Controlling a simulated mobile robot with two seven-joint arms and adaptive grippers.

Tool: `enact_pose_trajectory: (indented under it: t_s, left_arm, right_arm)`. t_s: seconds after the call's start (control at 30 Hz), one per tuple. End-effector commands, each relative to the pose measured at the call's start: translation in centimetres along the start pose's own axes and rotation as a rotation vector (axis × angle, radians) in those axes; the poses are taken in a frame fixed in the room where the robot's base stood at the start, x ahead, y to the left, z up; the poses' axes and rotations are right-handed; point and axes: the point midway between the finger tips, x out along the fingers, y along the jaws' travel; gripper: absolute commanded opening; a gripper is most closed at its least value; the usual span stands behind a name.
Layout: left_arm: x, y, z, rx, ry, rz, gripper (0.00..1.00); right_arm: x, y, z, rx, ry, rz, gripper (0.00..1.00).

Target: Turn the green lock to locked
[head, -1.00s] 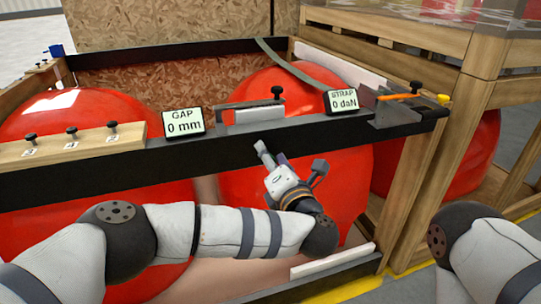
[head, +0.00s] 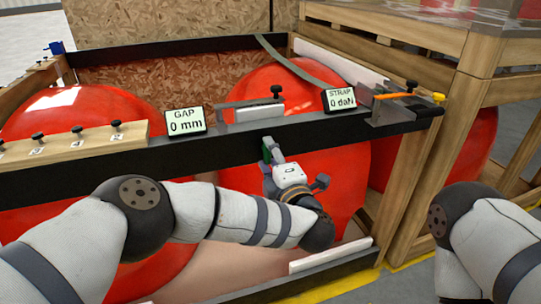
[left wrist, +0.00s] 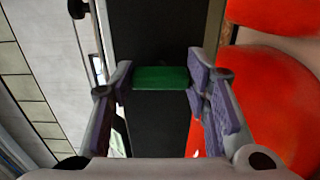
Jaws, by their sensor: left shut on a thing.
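The green lock (left wrist: 160,77) is a small green block against the dark beam in the left wrist view. It also shows as a small green patch in the head view (head: 266,150), on the front face of the black beam (head: 350,125). My left gripper (left wrist: 162,84) has its purple-padded fingers on either side of the green lock and is shut on it. In the head view my left gripper (head: 274,157) partly hides the lock. I cannot read any lock marking. My right gripper is out of view.
Large red nosecones (head: 85,145) sit behind and below the beam. A GAP display (head: 185,122) reads 0 mm and a STRAP display (head: 340,100) reads 0 daN on the beam. An orange-handled ratchet (head: 395,97) is at the right. A wooden post (head: 408,185) stands at the right.

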Motion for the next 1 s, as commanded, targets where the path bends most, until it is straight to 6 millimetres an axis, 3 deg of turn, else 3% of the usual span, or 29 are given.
enact_pose_trajectory:
  t_s: [0.53, 0.57, 0.63, 1.0]
  left_arm:
    - [-0.02, 0.03, 0.04, 0.022, -0.001, 0.001, 0.15]
    - [-0.02, 0.03, 0.04, 0.022, -0.001, 0.001, 0.5]
    - [-0.02, 0.02, 0.04, 0.021, -0.001, 0.001, 0.63]
    - [-0.85, -0.04, 0.1, 0.02, -0.003, -0.001, 0.63]
  right_arm:
    - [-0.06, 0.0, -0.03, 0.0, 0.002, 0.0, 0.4]
    - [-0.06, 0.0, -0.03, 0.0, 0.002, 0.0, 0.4]
    - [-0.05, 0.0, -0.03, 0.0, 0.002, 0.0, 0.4]
    - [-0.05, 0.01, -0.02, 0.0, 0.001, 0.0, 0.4]
